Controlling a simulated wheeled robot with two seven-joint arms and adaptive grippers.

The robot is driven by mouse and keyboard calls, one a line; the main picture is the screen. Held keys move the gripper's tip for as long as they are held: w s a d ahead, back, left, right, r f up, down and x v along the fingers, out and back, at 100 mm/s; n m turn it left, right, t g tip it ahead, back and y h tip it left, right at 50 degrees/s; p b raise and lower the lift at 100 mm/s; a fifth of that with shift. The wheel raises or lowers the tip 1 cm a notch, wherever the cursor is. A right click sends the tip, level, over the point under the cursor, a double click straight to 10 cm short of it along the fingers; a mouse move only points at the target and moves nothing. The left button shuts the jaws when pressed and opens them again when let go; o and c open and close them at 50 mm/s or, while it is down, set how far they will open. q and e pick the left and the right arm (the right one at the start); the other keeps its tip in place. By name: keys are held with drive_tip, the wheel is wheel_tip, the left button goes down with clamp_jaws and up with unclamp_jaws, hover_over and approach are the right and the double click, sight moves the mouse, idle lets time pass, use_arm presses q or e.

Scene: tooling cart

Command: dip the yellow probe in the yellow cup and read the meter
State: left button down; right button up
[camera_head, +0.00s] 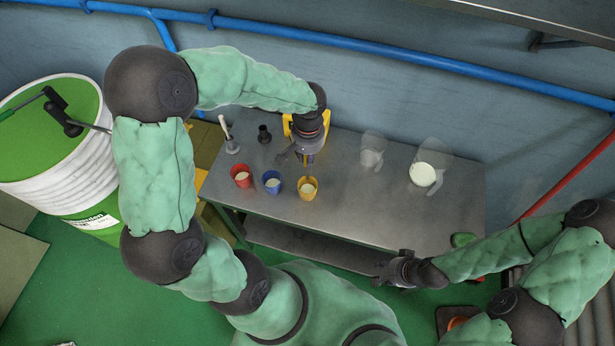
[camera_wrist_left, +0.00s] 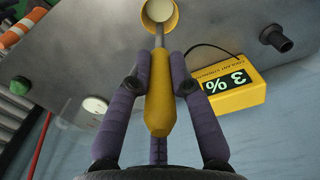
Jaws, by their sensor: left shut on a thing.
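My left gripper (camera_head: 308,160) is shut on the yellow probe (camera_wrist_left: 160,100), gripping its yellow handle, as the left wrist view shows. The probe's thin grey shaft runs to the yellow cup (camera_head: 308,194), which also shows in the left wrist view (camera_wrist_left: 175,20). The shaft's end overlaps the pale liquid in the cup; its depth is hard to tell. The yellow meter (camera_wrist_left: 238,92) has a lit display reading "3 %". In the head view the meter (camera_head: 287,126) is mostly hidden behind my left wrist. My right gripper (camera_head: 381,270) is empty at the table's front edge; its opening is unclear.
A red cup (camera_head: 241,181) and a blue cup (camera_head: 272,188) stand left of the yellow cup. A white-handled tool (camera_head: 230,140) and a black holder (camera_head: 264,135) stand behind them. Two clear jugs, a smaller (camera_head: 372,145) and a larger one (camera_head: 432,165), stand right. The table's (camera_head: 365,215) front middle is bare.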

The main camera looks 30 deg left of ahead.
use_arm(q)
drive_tip(key=shift+r, duration=0.1)
idle(0.5)
drive_tip(key=shift+r+p, duration=1.45)
drive_tip(key=shift+r, duration=0.55)
drive_tip(key=shift+f, duration=0.15)
